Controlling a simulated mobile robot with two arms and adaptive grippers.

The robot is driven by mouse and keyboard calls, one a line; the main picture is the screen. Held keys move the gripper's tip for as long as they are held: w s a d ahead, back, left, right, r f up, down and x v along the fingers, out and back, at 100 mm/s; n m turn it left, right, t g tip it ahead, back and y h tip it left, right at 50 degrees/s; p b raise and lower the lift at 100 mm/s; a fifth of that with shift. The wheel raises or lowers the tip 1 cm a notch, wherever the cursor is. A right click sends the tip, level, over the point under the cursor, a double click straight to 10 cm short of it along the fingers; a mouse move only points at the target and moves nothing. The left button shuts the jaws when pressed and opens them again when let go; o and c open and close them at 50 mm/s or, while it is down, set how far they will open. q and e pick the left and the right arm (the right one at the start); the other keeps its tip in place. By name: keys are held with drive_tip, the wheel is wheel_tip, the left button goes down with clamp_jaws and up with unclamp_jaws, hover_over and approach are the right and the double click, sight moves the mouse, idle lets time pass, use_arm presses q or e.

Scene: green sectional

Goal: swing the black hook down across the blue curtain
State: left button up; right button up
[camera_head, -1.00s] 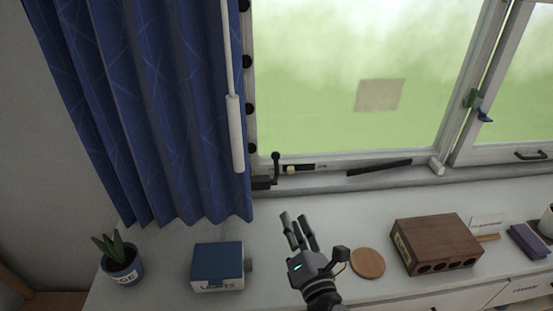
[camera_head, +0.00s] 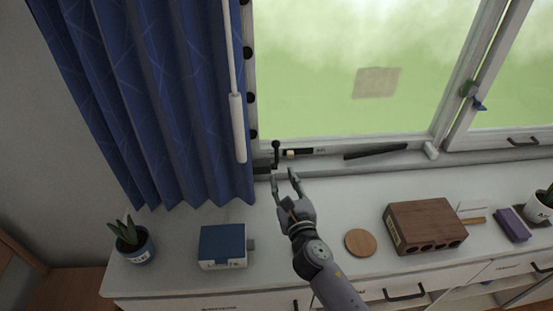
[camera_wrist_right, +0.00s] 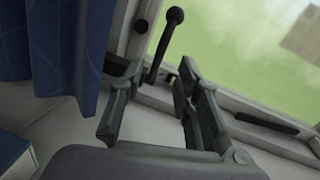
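The black hook (camera_head: 276,152) is an upright dark lever with a ball on its top, standing at the lower left corner of the window frame beside the curtain's edge. It also shows in the right wrist view (camera_wrist_right: 162,46), pointing up and slightly right. The blue curtain (camera_head: 165,100) hangs in folds to its left; its edge shows in the wrist view (camera_wrist_right: 58,45). My right gripper (camera_head: 284,177) is open and empty, its fingertips just below the hook. In the wrist view its fingers (camera_wrist_right: 155,75) lie either side of the hook's lower part; contact cannot be told. My left gripper is not in view.
A white wand (camera_head: 237,125) hangs along the curtain edge. A black bar (camera_head: 375,151) lies on the sill. On the white cabinet top stand a blue box (camera_head: 222,243), a potted plant (camera_head: 132,245), a round wooden coaster (camera_head: 360,242) and a brown block (camera_head: 425,225).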

sight(277, 164)
drive_tip(key=w, duration=0.5)
drive_tip(key=w+a, duration=0.1)
drive_tip(key=w, duration=0.1)
drive_tip(key=shift+w+a, duration=0.1)
drive_tip(key=shift+w, duration=0.3)
clamp_jaws()
idle(0.4)
